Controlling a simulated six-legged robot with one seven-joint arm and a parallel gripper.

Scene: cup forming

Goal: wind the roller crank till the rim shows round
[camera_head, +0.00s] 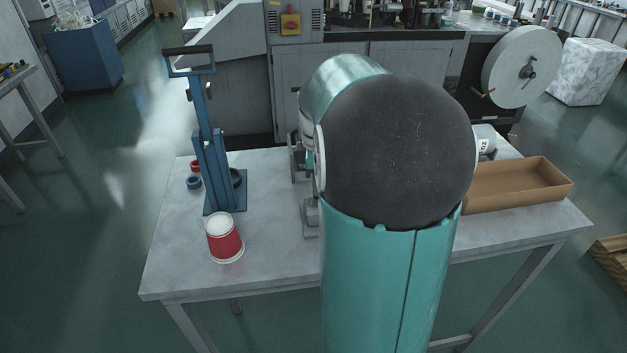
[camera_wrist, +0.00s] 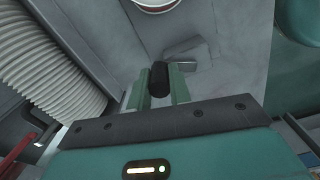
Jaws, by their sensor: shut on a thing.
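In the wrist view my gripper (camera_wrist: 160,88) is shut on a short black cylindrical handle (camera_wrist: 159,76), which I take to be the crank's grip. The rest of the crank is not clear. In the head view my arm hides the gripper and most of the roller. Grey metal parts of a bench device (camera_head: 311,217) show just left of my arm. A red cup with a white top (camera_head: 224,240) stands upright at the table's front left, apart from that device. A red-edged white round thing (camera_wrist: 157,4) is cut off at the wrist view's top. Its rim's shape cannot be judged.
A blue lever press (camera_head: 212,165) stands behind the cup on the grey table (camera_head: 275,270). A red ring (camera_head: 195,164) and a blue ring (camera_head: 193,182) lie left of it. An open cardboard tray (camera_head: 520,190) is at the right.

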